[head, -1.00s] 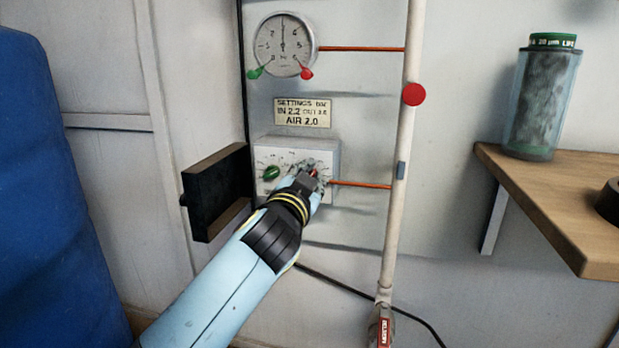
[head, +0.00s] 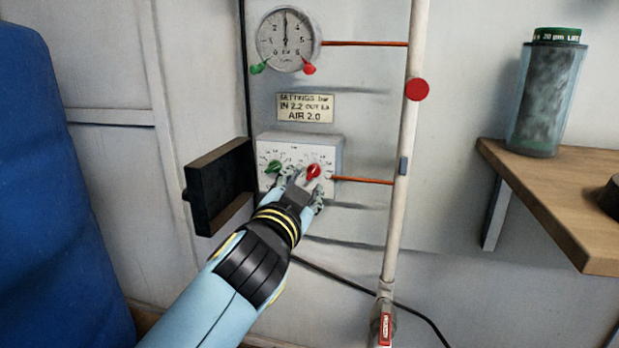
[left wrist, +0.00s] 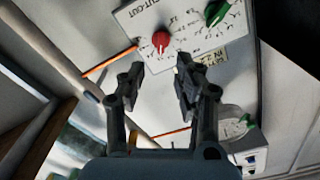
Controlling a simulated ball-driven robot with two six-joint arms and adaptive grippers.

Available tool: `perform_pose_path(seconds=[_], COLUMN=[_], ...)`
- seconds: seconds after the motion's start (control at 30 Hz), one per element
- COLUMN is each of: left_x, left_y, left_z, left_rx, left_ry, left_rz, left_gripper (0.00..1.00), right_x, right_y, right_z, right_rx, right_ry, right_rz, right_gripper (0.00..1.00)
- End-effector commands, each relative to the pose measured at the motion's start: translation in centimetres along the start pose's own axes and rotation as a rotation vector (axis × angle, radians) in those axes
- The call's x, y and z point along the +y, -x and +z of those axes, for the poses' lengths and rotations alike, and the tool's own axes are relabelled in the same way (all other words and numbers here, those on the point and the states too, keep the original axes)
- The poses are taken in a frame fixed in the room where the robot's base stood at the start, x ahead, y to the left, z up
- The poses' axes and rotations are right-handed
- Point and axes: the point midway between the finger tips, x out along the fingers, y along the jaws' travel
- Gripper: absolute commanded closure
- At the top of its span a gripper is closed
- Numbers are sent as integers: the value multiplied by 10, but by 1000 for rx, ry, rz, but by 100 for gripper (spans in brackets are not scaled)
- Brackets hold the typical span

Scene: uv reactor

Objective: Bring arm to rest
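My left gripper (head: 299,186) is in front of the white control box (head: 327,157) on the wall, just below its red knob (head: 313,171). Its fingers are apart with nothing between them, as the left wrist view (left wrist: 158,85) shows. The red knob (left wrist: 160,40) lies beyond the fingertips there, apart from them. The green knob (head: 274,167) is left of the red one and also shows in the left wrist view (left wrist: 216,13). My right gripper is in neither view.
A black open cover (head: 218,186) juts out left of the box. A white vertical pipe (head: 404,130) stands to the right. A round gauge (head: 287,40) and a settings label (head: 305,107) are above. A wooden shelf (head: 555,200) with a jar (head: 545,95) is at right. A blue object (head: 50,180) fills the left.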

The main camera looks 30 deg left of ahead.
Motion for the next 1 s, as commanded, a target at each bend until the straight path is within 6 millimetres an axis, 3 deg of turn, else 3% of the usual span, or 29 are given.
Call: perform_pose_path(seconds=[0.17,0.7,0.77,0.87,1.0], left_x=[0,2,5,20,49], left_y=[13,16,23,40,80], left_z=[0,6,19,62,154], left_rx=[0,-10,-30,-104,-311], left_ry=[-1,-6,-23,-43,-27], left_rz=[-1,6,21,78,183], left_gripper=[67,67,67,67,67], right_x=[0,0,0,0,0], right_y=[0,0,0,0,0], right_z=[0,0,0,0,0], right_rx=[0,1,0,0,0], right_ry=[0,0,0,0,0], right_rz=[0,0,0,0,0], right_gripper=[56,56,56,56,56])
